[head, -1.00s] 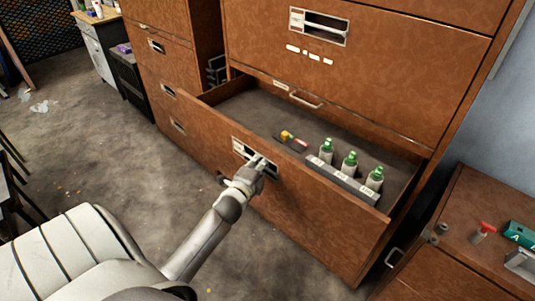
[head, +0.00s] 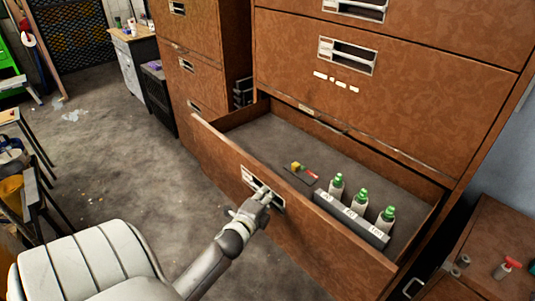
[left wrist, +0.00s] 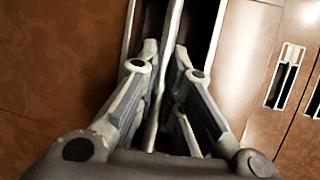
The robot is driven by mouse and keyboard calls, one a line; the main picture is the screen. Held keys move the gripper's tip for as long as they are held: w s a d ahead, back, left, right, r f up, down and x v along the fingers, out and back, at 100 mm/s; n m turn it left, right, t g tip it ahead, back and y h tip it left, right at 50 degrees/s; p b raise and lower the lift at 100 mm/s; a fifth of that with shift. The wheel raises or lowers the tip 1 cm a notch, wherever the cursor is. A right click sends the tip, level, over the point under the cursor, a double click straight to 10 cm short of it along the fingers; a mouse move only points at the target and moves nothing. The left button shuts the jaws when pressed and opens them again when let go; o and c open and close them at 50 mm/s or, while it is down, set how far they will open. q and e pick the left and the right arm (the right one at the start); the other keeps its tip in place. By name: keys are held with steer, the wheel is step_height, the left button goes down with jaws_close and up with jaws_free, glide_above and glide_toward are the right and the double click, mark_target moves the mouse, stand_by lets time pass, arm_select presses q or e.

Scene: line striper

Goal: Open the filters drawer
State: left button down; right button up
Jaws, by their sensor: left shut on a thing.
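A wide brown drawer stands open at the bottom of the brown cabinet, its front panel (head: 322,240) pulled well out from the cabinet. My left gripper (head: 262,192) is at the recessed metal handle (head: 248,178) on that front and is shut on it. In the left wrist view the fingers (left wrist: 160,75) close on a thin light bar of the handle in its dark recess. Inside the drawer are several green-capped bottles (head: 360,200) behind a grey labelled strip (head: 350,222), and a small dark piece with yellow and red parts (head: 300,172). My right gripper is out of view.
Closed drawers of the cabinet (head: 420,90) rise above the open one. A second brown cabinet (head: 200,40) stands to the left. A low brown unit with a red-topped item (head: 508,267) is at lower right.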

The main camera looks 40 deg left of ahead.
arm_select(q)
steer(key=c, duration=1.8)
jaws_free()
steer(key=shift+c, duration=0.2)
steer(key=shift+s, duration=0.1)
steer(key=v, duration=1.2)
